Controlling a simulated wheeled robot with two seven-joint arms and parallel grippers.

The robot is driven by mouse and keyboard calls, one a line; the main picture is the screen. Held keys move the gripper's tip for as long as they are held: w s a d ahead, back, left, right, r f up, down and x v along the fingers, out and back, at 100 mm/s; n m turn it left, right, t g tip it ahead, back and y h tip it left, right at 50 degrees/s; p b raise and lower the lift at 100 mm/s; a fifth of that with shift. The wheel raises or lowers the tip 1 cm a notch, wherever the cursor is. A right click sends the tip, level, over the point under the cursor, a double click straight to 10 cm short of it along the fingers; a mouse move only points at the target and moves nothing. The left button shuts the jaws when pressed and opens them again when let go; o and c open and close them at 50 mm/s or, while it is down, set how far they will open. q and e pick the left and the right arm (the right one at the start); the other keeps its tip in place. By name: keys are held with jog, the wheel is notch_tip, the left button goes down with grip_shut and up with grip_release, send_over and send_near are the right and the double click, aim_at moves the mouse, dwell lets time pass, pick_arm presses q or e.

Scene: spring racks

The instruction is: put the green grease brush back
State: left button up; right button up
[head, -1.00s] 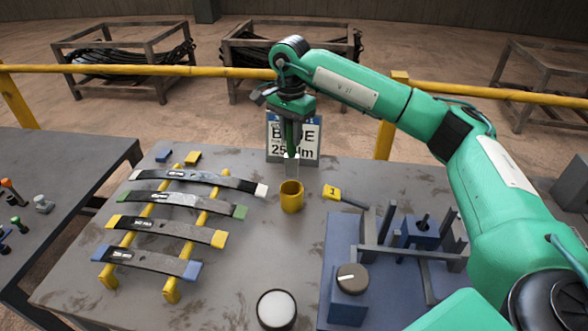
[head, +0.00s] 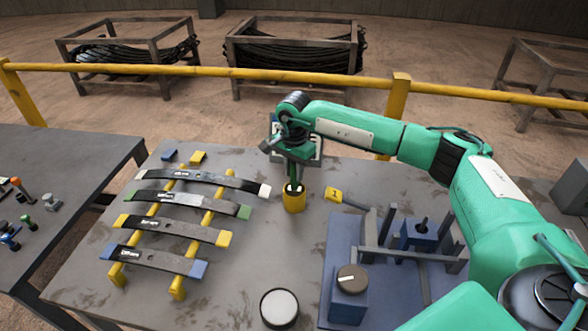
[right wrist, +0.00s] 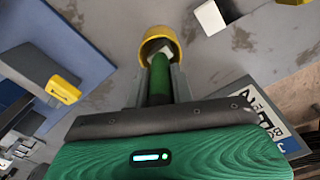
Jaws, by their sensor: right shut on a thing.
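The green grease brush (right wrist: 159,80) is in my right gripper (right wrist: 158,88), which is shut on its green handle. In the right wrist view its pale tip points into the mouth of the yellow cup (right wrist: 158,36). In the head view my right gripper (head: 294,172) is directly above the yellow cup (head: 294,203), and the brush's lower end is at or inside the rim. Whether it touches the bottom is hidden. My left gripper is not in view.
A rack of dark leaf springs with coloured ends (head: 170,230) stands left of the cup. A yellow-headed tool (head: 335,195) lies close on its right. A blue fixture (head: 340,255) is further right, a round white-topped container (head: 279,308) in front. A sign (head: 312,145) stands behind.

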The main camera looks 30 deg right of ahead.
jog(key=shift+f, duration=0.15)
jog(key=o, duration=1)
jog(key=shift+r, duration=0.3)
notch_tip(320, 180, up, 11)
jog(key=b, duration=0.3)
jog(key=shift+f, duration=0.1)
jog(key=shift+r+b, duration=0.3)
jog(key=shift+r, duration=0.2)
